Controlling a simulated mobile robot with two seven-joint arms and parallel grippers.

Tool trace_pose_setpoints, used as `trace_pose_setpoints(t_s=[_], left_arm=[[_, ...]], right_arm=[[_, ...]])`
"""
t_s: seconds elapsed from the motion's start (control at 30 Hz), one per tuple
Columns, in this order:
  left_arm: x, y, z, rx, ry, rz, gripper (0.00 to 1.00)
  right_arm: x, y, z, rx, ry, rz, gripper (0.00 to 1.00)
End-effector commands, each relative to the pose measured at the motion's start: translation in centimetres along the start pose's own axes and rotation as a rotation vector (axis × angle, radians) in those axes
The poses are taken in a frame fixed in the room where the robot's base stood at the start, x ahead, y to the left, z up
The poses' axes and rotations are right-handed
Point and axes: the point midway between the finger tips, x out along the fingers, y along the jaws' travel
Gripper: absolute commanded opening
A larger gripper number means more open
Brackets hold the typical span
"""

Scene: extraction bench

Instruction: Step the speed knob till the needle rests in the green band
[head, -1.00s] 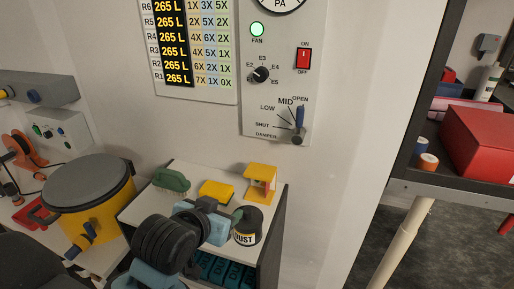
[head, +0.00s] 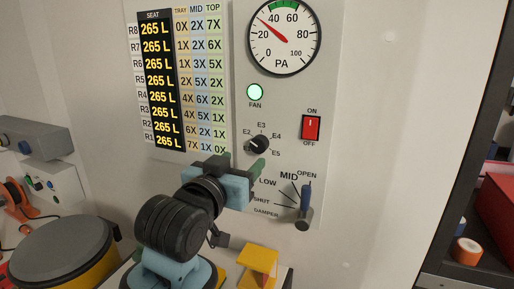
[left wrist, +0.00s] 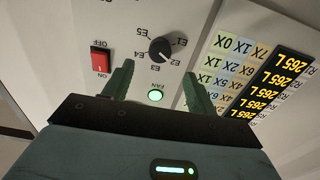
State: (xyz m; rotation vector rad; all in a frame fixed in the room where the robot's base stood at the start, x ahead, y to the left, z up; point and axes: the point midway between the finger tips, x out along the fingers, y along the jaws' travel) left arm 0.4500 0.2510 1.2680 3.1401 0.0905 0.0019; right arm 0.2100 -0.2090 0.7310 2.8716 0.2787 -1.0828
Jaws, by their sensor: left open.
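The black speed knob (head: 258,145) sits on the wall panel, with labels E2 to E5 visible around it in the head view. It also shows in the left wrist view (left wrist: 161,50), with E1 to E5 around it. I cannot tell for sure which label it points to. The gauge (head: 285,38) has a red needle (head: 271,28) pointing up and left, below 40, outside the green band (head: 289,6) at its top. My left gripper (head: 238,160) is open and empty, just below the knob. Its green fingers (left wrist: 158,70) straddle the knob's direction, apart from it. My right gripper is not in view.
A green FAN lamp (head: 255,92) is lit above the knob. A red switch (head: 311,127) is to its right, and a blue damper lever (head: 305,200) is below right. A seat table (head: 162,80) is on the left.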

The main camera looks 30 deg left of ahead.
Motion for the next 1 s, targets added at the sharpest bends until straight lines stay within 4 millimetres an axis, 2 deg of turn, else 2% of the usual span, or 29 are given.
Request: trace_pose_setpoints(t_s=[0.2, 0.5, 0.7, 0.97, 1.0], left_arm=[[2.5, 0.0, 0.1, 0.001, -0.002, -0.001, 0.58], [6.5, 0.0, 0.0, 0.000, -0.001, 0.000, 0.58], [7.5, 0.0, 0.0, 0.000, -0.001, 0.000, 0.58], [7.6, 0.0, 0.0, 0.000, -0.001, 0.000, 0.58], [7.6, 0.0, 0.0, 0.000, -0.001, 0.000, 0.52]], right_arm=[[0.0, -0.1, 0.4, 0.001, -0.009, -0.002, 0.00], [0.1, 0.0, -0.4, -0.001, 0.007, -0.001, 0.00], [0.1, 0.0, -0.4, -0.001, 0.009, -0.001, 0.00], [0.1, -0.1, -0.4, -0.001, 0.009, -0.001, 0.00], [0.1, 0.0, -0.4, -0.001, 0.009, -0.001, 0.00]])
